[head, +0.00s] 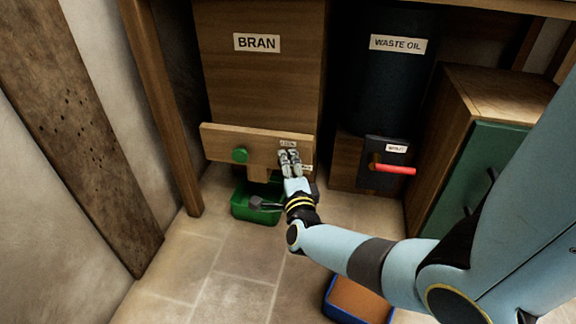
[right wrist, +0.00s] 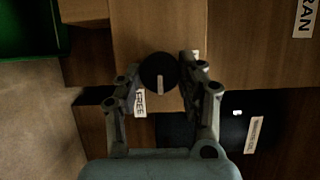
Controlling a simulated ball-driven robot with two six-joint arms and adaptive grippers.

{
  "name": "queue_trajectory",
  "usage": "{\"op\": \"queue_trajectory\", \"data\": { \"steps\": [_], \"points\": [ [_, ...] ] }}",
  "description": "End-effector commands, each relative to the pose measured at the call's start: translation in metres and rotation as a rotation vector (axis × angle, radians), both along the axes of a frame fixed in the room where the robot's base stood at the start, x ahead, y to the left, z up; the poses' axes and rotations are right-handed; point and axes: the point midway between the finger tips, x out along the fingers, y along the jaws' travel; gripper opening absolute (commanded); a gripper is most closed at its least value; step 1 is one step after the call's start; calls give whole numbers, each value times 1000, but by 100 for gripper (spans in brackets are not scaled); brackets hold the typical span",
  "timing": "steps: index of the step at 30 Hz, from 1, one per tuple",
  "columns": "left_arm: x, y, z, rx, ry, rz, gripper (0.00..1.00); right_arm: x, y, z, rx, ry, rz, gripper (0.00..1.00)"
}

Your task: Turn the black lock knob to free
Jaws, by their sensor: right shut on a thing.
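The black lock knob (right wrist: 158,72) shows as a dark round disc in the right wrist view, with a small pale mark on its edge. It sits on the wooden board of the BRAN bin. My right gripper (head: 289,158) is at the right part of that board, and its fingers (right wrist: 158,85) are shut on the knob from both sides. A white FREE label (right wrist: 140,103) is beside the knob in the right wrist view. In the head view my gripper hides the knob. My left gripper is in neither view.
A green knob (head: 240,155) is on the same board (head: 215,140), left of my gripper. A green tray (head: 240,208) stands below. At right are the WASTE OIL drum (head: 385,90) with a red lever (head: 398,169) and a green-fronted cabinet (head: 465,175). A blue-rimmed tray (head: 345,318) lies below my arm.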

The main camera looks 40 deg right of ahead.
Motion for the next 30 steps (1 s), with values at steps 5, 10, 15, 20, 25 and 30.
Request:
{"op": "queue_trajectory", "data": {
  "steps": [5,10,15,20,25,30],
  "points": [
    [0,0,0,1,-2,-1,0,-1,0,-2,5,0,-1,6],
    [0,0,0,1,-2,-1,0,-1,0,-2,5,0,-1,6],
    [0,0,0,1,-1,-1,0,-1,0,-2,4,0,-1,54],
    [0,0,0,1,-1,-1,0,-1,0,-1,4,-2,-1,62],
    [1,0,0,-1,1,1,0,-1,0,-1,4,-2,-1,62],
    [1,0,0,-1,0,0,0,-18,8,-2,4,0,-1,62]
  ]
}}
